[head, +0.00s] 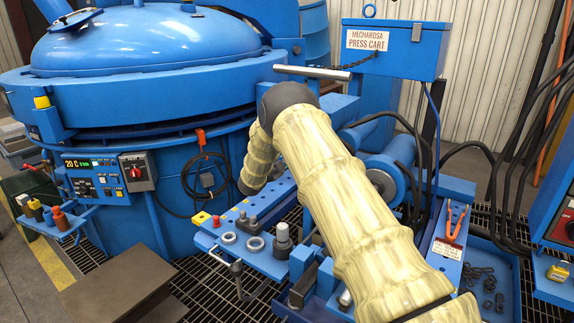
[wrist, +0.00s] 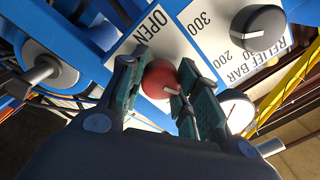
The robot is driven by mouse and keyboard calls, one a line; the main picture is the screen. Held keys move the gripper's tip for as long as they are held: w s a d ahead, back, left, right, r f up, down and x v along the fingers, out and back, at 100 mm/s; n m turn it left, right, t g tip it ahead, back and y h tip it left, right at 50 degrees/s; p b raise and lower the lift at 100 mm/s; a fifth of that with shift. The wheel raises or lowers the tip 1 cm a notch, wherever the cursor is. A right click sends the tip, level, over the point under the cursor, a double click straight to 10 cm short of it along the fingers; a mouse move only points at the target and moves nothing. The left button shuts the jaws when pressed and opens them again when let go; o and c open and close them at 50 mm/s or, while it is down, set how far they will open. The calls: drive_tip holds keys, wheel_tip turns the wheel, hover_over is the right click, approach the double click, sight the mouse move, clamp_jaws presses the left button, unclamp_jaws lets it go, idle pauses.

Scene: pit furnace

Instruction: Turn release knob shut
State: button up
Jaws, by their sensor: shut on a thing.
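The release knob (wrist: 160,79) is a round red knob on a white plate of the blue press cart, in the middle of the wrist view. A pale pointer line on it points to the lower right. The word OPEN is printed on the plate above and left of it. My gripper (wrist: 157,86) has its green-padded fingers on either side of the knob and is shut on it. In the head view my sleeved arm reaches over the cart and hides both the knob and my gripper.
A black relief knob (wrist: 258,33) with a bar scale and a round gauge (wrist: 237,110) sit close to my right finger. In the head view, the press cart box (head: 398,48), a blue tool shelf (head: 250,250) and black hoses surround my arm. The furnace (head: 150,60) stands left.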

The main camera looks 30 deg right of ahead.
drive_tip(key=shift+f+m+b, duration=0.2)
drive_tip(key=shift+m+b, duration=1.35)
drive_tip(key=shift+m, duration=0.65)
drive_tip(key=o, duration=1.1)
drive_tip(key=shift+r, duration=0.1)
drive_tip(key=shift+c, duration=0.2)
drive_tip(key=shift+s, duration=0.1)
drive_tip(key=v, duration=1.2)
drive_tip(key=shift+r, duration=0.1)
